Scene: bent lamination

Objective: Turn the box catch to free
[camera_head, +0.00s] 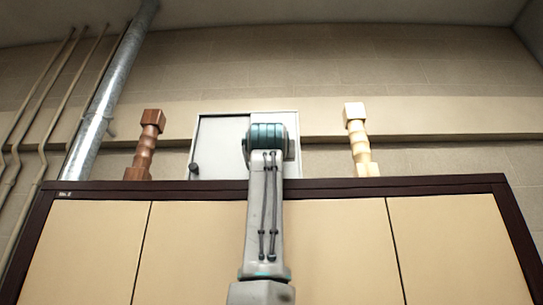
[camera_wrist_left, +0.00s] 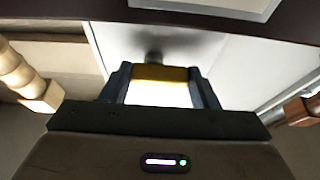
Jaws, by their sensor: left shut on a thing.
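The pale grey box (camera_head: 220,140) stands at the back, behind the table's far edge. A dark knob (camera_head: 193,170) sits at its lower left. My arm rises up the middle of the head view and covers the box's middle; my left gripper is hidden there. In the left wrist view, my left gripper (camera_wrist_left: 160,88) is shut on a yellow-topped piece (camera_wrist_left: 160,73) with a bright white face. The box's pale face (camera_wrist_left: 180,45) lies beyond it, with a blurred dark round part behind the piece. I cannot tell whether the held piece is the catch. My right gripper is out of view.
A brown turned post (camera_head: 145,150) stands left of the box and a cream post (camera_head: 357,140) stands right of it. The dark-rimmed table (camera_head: 400,186) has a bare tan panelled top. Pipes (camera_head: 112,85) run up the wall at the left.

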